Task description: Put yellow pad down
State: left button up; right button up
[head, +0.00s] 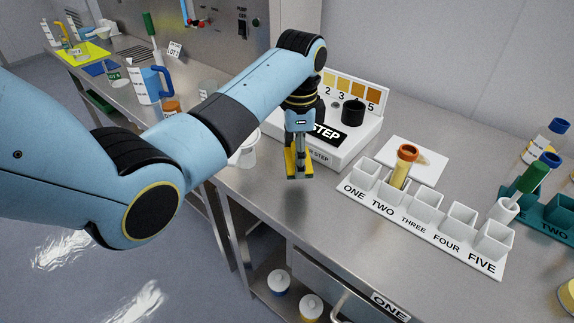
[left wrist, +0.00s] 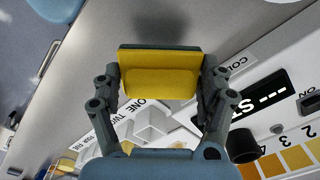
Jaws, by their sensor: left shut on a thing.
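The yellow pad (head: 291,162) is in my left gripper (head: 299,165), over the steel counter in front of the white STEP unit. A dark shadow lies on the counter below it, so it seems to be held above the surface. In the left wrist view the pad (left wrist: 160,83) spans the gap between the two fingers of the left gripper (left wrist: 160,85), which is shut on it. Its broad yellow face and a dark grey edge band show there. My right gripper is not in view.
The STEP unit (head: 342,153) with a black knob stands just behind. A white rack (head: 425,222) labelled ONE to FIVE is to the right, holding an orange-capped tube (head: 404,164). The counter's front edge (head: 262,214) is close; bare counter (head: 310,210) lies before the rack.

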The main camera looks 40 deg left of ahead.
aim_at(286, 182)
pick_arm(q)
jog(key=shift+s+a+f, duration=0.15)
jog(key=shift+a+f, duration=0.2)
jog(key=shift+a, duration=0.15)
jog(key=shift+s+a+f, duration=0.15)
jog(key=shift+a+f, duration=0.15)
jog(key=shift+a, duration=0.2)
jog(key=shift+s+a+f, duration=0.1)
jog(key=shift+f, duration=0.15)
notch_tip(286, 182, down, 4)
jog(key=shift+r, duration=0.25)
jog(key=shift+f, duration=0.15)
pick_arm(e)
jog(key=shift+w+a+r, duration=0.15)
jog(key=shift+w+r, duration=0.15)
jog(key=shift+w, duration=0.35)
pick_arm(q)
jog(key=o, duration=0.9)
jog(key=shift+o, duration=0.7)
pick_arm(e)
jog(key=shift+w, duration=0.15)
pick_arm(q)
notch_tip(286, 182, up, 12)
jog(key=shift+r, duration=0.1)
